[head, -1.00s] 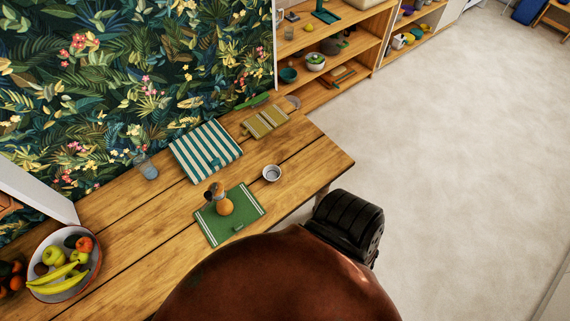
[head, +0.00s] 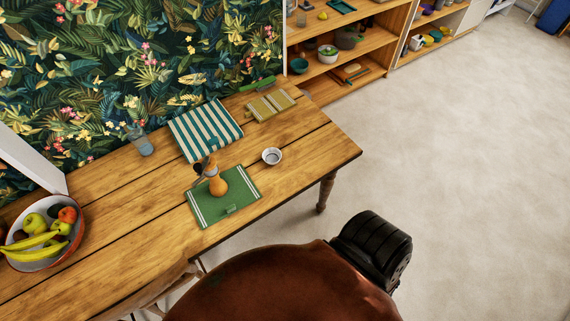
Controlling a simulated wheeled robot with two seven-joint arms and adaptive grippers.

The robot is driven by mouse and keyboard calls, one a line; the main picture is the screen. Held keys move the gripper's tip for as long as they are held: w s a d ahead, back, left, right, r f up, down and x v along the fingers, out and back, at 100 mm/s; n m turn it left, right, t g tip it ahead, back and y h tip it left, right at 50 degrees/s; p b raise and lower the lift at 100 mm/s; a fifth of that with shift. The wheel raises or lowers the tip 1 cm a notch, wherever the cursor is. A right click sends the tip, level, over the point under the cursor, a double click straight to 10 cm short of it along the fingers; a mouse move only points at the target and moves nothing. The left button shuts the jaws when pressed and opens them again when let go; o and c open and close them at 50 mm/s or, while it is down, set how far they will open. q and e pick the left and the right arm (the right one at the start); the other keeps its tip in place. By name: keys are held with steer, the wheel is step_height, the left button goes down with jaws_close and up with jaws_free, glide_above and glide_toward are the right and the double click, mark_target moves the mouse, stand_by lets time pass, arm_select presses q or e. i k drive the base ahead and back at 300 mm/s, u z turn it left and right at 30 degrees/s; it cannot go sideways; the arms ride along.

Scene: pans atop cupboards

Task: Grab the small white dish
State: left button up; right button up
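The small white dish (head: 272,156) is a little round bowl standing upright on the wooden table (head: 310,150), near its right end. It sits just right of a green mat (head: 200,208) that carries an orange bottle-like object (head: 217,184). Neither of my grippers is in the head view, and nothing touches the dish.
A striped cloth (head: 205,130) and an olive cloth (head: 270,104) lie behind the dish. A glass (head: 140,141) and a fruit bowl (head: 42,245) stand farther left. A wooden chair (head: 150,290) is at the table's front edge. Shelves (head: 345,62) stand behind; the floor (head: 460,170) at right is open.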

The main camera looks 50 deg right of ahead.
mark_target(272, 156)
steer(key=z, duration=1.5)
steer(key=i, duration=0.5)
steer(key=u, duration=0.1)
